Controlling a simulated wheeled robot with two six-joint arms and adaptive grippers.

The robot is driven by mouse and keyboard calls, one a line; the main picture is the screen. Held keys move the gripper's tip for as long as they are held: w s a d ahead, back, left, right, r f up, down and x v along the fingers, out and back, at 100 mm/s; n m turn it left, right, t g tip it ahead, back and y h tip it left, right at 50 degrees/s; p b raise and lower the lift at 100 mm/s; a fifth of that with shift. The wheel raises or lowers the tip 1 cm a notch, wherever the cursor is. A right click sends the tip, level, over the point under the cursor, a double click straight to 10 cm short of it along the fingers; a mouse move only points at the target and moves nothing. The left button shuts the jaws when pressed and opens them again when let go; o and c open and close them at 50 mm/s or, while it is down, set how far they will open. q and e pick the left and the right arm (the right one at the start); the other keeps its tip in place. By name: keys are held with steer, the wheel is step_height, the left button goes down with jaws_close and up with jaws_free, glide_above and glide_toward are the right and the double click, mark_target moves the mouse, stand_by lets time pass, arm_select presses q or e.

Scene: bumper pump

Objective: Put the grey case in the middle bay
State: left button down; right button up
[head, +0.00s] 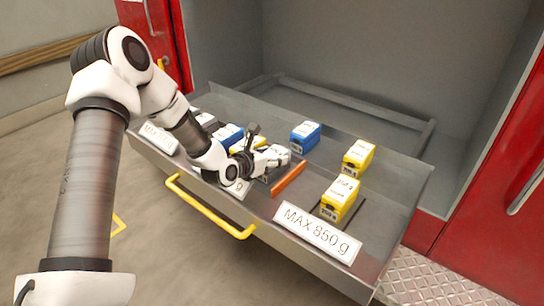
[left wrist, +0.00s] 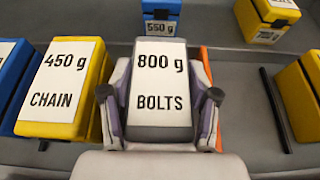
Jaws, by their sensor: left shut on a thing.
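The grey case (left wrist: 160,85), with a white label reading 800 g BOLTS, is upright between the fingers of my left gripper (left wrist: 160,108). In the head view the left gripper (head: 258,160) is over the middle of the pulled-out drawer (head: 390,195), just left of an orange strip (head: 288,178). The case (head: 276,154) is partly hidden there by the gripper. I cannot tell whether its bottom touches the drawer floor. A sign in front of the middle part (head: 240,188) is mostly hidden by my arm. My right gripper is not in view.
A yellow 450 g CHAIN case (left wrist: 62,85) stands close left of the gripper. A blue 550 g case (head: 305,137) is behind. Two yellow cases (head: 357,157) (head: 340,197) stand right, by the MAX 850 g sign (head: 317,232). A yellow handle (head: 210,212) runs along the drawer front.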

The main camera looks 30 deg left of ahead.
arm_select(q)
steer(key=shift+c, duration=1.4)
jaws_free()
steer(key=shift+f, duration=0.1)
steer(key=shift+r+p, duration=0.25)
steer(key=shift+p, duration=0.05)
steer(key=shift+s+r, duration=0.1)
steer(key=shift+s, duration=0.25)
steer(key=p+v, duration=0.3)
steer(key=v, duration=0.7)
steer(key=shift+s+r, duration=0.1)
steer(key=shift+r, duration=0.2)
steer(key=shift+s, duration=0.45)
steer(key=shift+f, duration=0.1)
